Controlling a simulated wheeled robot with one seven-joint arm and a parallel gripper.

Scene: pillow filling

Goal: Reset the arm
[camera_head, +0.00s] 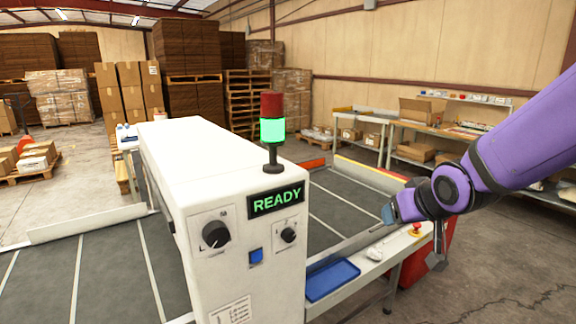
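My purple arm reaches in from the right edge in the head view.
A white machine (190,170) with a lit READY sign (276,199) and a green-lit signal lamp (272,130) stands at centre. Conveyor belts (90,275) run through it. A blue tray (332,280) and a red button (416,228) are near my arm. Shelves (440,135) stand behind.

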